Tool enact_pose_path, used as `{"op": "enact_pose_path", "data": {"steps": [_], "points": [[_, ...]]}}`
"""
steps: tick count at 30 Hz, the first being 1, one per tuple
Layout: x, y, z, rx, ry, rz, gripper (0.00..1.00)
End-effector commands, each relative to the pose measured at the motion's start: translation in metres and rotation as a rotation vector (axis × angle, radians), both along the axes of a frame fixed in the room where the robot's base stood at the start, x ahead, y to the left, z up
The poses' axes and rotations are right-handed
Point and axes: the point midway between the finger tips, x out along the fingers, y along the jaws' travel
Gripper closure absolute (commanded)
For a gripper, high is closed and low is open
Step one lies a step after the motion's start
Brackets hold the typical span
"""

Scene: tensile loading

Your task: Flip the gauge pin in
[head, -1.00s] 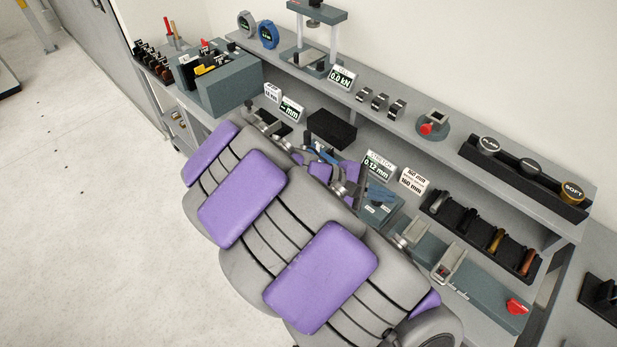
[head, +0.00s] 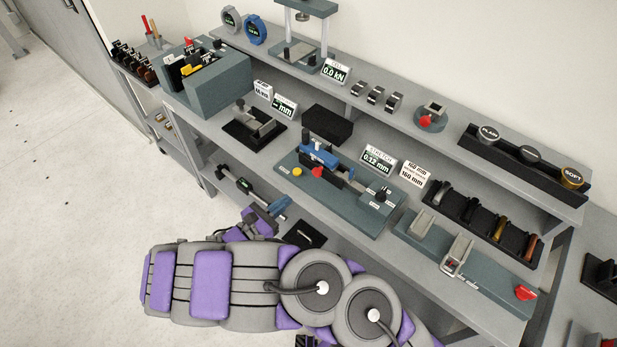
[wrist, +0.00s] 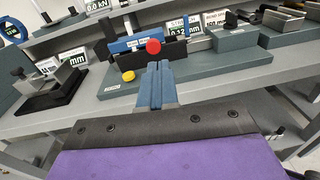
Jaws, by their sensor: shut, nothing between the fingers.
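The stretch fixture (head: 345,212) is a teal base on the bench. It carries a blue clamp-like part (head: 318,154), a red knob (head: 318,172) and a yellow button (head: 297,171). In the wrist view the red knob (wrist: 153,46) stands just beyond my fingertips, with the yellow button (wrist: 128,76) to their left. I cannot tell for certain which part is the gauge pin. My gripper (head: 284,202) has its blue fingers shut and empty, near the bench's front edge and apart from the fixture. The closed fingers also show in the wrist view (wrist: 155,68).
The stretch display (head: 377,161) reads 0.12 mm. A black block (head: 327,125) stands behind the fixture, and a vise on a black plate (head: 240,133) is left of it. Another teal base (head: 410,232) is at right.

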Motion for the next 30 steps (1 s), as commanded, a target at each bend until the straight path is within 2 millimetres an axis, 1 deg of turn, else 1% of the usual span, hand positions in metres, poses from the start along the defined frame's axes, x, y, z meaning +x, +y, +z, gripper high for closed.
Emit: {"op": "enact_pose_path", "data": {"steps": [1, 3, 6, 16, 19, 23, 30], "points": [[-0.003, 0.007, -0.007, -0.011, 0.012, 0.026, 1.00], [-0.007, 0.014, -0.014, -0.023, 0.023, 0.051, 1.00], [-0.009, 0.020, -0.019, -0.032, 0.031, 0.073, 1.00], [-0.009, 0.022, -0.021, -0.035, 0.033, 0.075, 1.00], [-0.007, 0.020, -0.021, -0.035, 0.032, 0.074, 1.00], [0.003, 0.013, -0.022, -0.034, 0.032, 0.073, 1.00], [0.038, -0.016, -0.023, -0.034, 0.030, 0.070, 1.00]]}}
